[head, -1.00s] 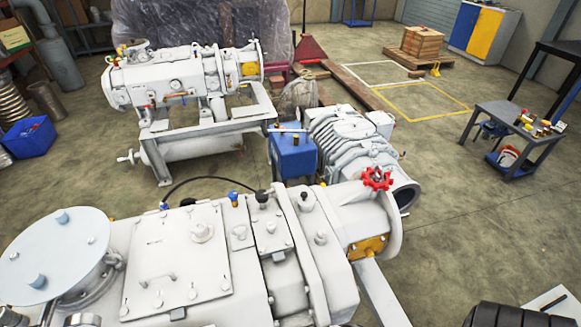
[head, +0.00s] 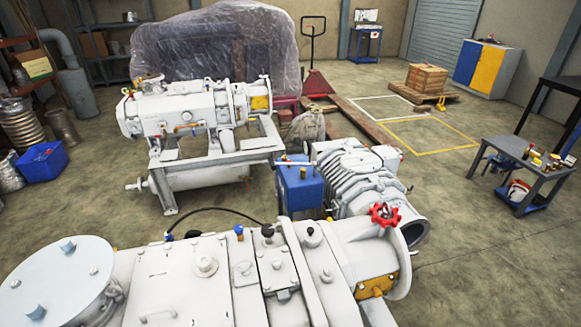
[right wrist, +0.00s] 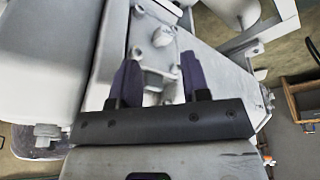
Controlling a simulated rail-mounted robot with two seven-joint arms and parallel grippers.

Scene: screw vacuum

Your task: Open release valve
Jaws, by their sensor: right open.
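A red handwheel (head: 384,215) stands on the pipe end of the large white vacuum pump (head: 165,280) in the head view. It is the most valve-like part I see, but I cannot tell whether it is the release valve or how far it is turned. Neither gripper shows in the head view. In the right wrist view my right gripper (right wrist: 159,78) has its two dark purple fingers apart. White machine parts show between and beyond the fingers, and nothing is visibly held. The red handwheel does not show in that view.
A second white pump (head: 190,115) stands on a frame behind, beside a blue box-shaped unit (head: 300,187). A grey side table (head: 525,152) with small items stands at the right. A blue bin (head: 42,160) is at the left. The floor right of the pump is clear.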

